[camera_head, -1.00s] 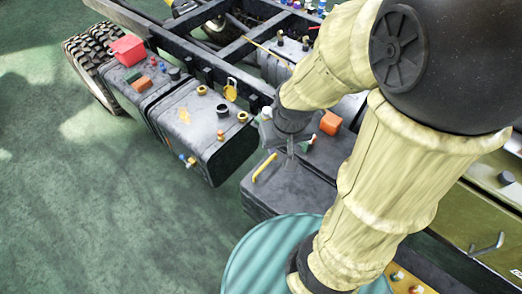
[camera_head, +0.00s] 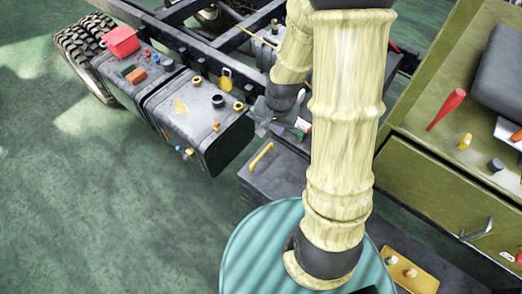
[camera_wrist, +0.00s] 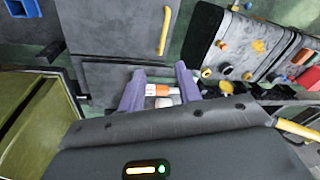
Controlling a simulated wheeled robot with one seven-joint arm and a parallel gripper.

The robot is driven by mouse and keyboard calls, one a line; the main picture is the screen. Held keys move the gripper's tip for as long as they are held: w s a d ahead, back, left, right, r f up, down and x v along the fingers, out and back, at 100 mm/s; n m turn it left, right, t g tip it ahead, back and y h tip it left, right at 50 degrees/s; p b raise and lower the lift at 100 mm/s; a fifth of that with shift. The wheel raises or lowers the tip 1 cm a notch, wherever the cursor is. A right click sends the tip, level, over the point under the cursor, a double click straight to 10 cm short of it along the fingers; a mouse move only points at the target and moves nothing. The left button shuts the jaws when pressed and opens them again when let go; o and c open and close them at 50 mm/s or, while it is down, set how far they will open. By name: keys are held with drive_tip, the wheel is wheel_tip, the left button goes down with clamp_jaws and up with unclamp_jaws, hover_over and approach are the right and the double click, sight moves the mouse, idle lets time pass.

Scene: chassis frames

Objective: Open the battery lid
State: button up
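The dark grey battery box has a flat lid (camera_head: 275,178) that lies closed, with a yellow handle (camera_head: 261,156) near its left edge. In the wrist view the lid (camera_wrist: 112,35) fills the upper middle, and the yellow handle (camera_wrist: 165,31) stands near its right edge. My gripper (camera_head: 266,128) is by the box's far edge, beyond the handle and apart from it. In the wrist view its two purple-grey fingers (camera_wrist: 160,80) are spread. An orange and white small part (camera_wrist: 158,90) shows between them; its depth is unclear. My arm hides the box's right side.
A grey tank (camera_head: 195,115) with caps stands left of the box, and the chassis rail (camera_head: 190,52) runs behind. A teal drum (camera_head: 255,250) is in front. A green bench (camera_head: 430,175) with tools is at right. Green floor at left is clear.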

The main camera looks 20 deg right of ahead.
drive_tip(key=w+d+f+m, duration=0.1)
drive_tip(key=w+f+m, duration=0.2)
drive_tip(key=f+m, duration=0.2)
wheel_tip(320, 180, down, 2)
drive_tip(key=shift+w+y+p, duration=0.2)
drive_tip(key=shift+y+p, duration=0.1)
drive_tip(key=shift+p, duration=0.15)
drive_tip(key=p, duration=0.3)
approach(261, 154)
drive_tip(key=x, duration=0.8)
drive_tip(key=shift+c, duration=0.2)
